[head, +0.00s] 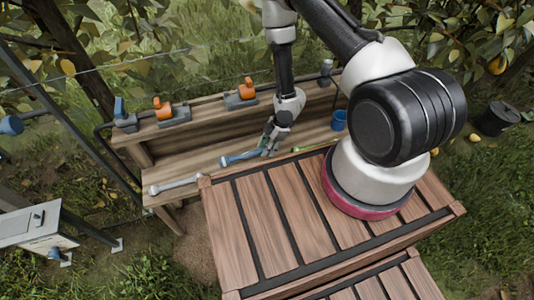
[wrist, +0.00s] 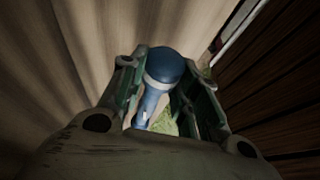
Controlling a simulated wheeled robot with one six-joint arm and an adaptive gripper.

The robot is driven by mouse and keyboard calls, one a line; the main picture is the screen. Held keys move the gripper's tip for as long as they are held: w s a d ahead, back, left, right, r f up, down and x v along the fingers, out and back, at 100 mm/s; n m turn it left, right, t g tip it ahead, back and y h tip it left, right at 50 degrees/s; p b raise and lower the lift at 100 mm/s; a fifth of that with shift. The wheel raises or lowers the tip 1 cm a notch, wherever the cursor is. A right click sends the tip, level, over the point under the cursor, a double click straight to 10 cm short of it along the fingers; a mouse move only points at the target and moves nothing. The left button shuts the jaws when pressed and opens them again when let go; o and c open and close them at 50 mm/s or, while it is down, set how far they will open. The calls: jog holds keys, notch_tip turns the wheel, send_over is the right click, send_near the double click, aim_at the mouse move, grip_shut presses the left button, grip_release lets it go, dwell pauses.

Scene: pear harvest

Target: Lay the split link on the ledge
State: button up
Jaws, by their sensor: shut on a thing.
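My gripper (head: 270,145) is over the lower wooden shelf, shut on a blue rod-like piece (head: 240,158) with a rounded end. The piece points left from the fingers and lies low over the shelf; I cannot tell whether it touches the wood. In the wrist view, the blue piece (wrist: 165,68) with a pale band sits between the two green fingers (wrist: 160,100). I cannot make out a split in it, so I cannot tell if it is the split link. The wooden ledge (head: 210,103) runs along the back above the lower shelf (head: 185,160).
Two orange-topped fittings (head: 163,110) (head: 247,90) and a blue-topped one (head: 122,116) stand on the ledge. A grey spanner-like tool (head: 172,186) lies on the lower shelf's left. A blue cup (head: 338,120) stands at right. A slatted wooden crate (head: 260,220) is in front.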

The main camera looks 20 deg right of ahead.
jog(key=shift+f, duration=2.1)
jog(key=o, duration=1.1)
jog(key=shift+f, duration=0.1)
jog(key=v, duration=1.2)
